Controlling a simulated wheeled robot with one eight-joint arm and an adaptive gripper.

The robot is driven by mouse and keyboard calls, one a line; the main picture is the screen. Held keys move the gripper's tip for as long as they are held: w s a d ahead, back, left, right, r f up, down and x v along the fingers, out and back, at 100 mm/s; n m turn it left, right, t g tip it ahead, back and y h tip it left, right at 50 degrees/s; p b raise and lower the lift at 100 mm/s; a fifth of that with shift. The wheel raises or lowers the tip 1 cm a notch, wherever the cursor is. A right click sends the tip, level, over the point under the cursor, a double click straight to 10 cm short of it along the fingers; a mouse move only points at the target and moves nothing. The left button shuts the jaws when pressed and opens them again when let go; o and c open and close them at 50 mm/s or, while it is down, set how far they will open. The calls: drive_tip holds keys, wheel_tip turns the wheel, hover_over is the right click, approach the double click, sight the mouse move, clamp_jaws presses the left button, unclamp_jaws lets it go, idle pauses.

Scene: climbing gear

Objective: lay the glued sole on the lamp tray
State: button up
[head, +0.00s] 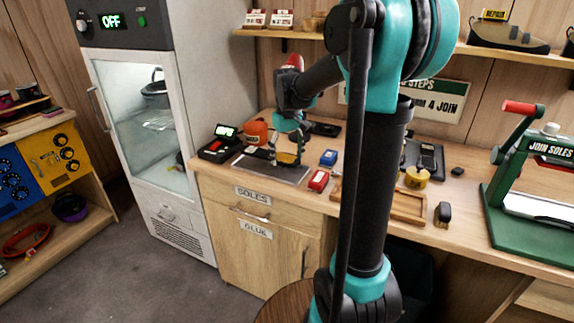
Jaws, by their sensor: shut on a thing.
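My gripper (286,151) is at the back left of the workbench, pointing down over a flat dark mat (258,168) with a pale edge. It is shut on a small dark piece with a yellowish edge (288,159), which looks like the sole. The fingers hide part of it, and I cannot tell whether it touches the mat. A tall cabinet with a glass door (130,110) stands to the left, its display reading OFF. A pale tray (158,124) shows behind the shut glass and looks like the lamp tray. A dark round lamp shape (155,94) hangs above it.
A black device with a green screen (222,138), an orange pot (256,131), a blue box (328,157) and a red box (318,180) stand near the gripper. A green JOIN SOLES press (500,215) stands right. My arm blocks the middle. Floor before the cabinet is clear.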

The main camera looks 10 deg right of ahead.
drive_tip(key=shift+f, duration=1.9)
drive_tip(key=shift+f, duration=0.1)
drive_tip(key=o, duration=1.4)
drive_tip(key=shift+o, duration=0.2)
wheel_tip(320, 180, up, 12)
